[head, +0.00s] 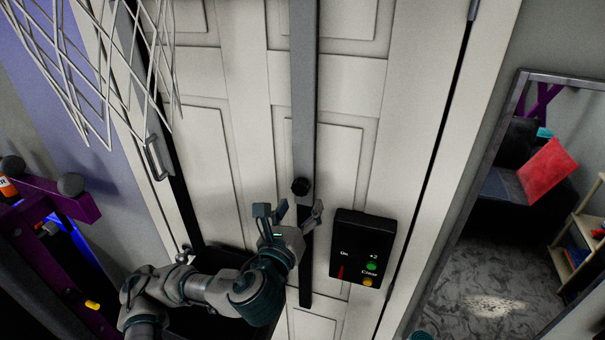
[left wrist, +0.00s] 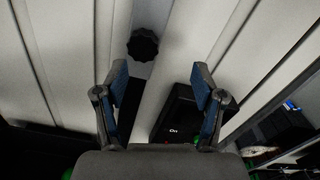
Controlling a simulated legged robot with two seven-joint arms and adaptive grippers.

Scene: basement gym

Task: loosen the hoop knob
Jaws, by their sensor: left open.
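The hoop knob (head: 301,186) is a small black round knob on the grey vertical post (head: 303,90) in front of the white doors. In the left wrist view the knob (left wrist: 143,44) shows a lobed edge, ahead of the fingertips and nearer the left finger. My left gripper (head: 287,212) is open and empty, just below the knob and apart from it. Its two fingers also show spread in the left wrist view (left wrist: 160,82). The hoop's white net (head: 100,60) hangs at the upper left. My right gripper is not in view.
A black control box (head: 355,248) with "On", "+2" and "Clear" markings is right of the post, close to my left gripper. A mirror (head: 500,200) stands at the right. A purple rack (head: 50,230) stands at the left. A door handle (head: 155,158) sticks out at the left.

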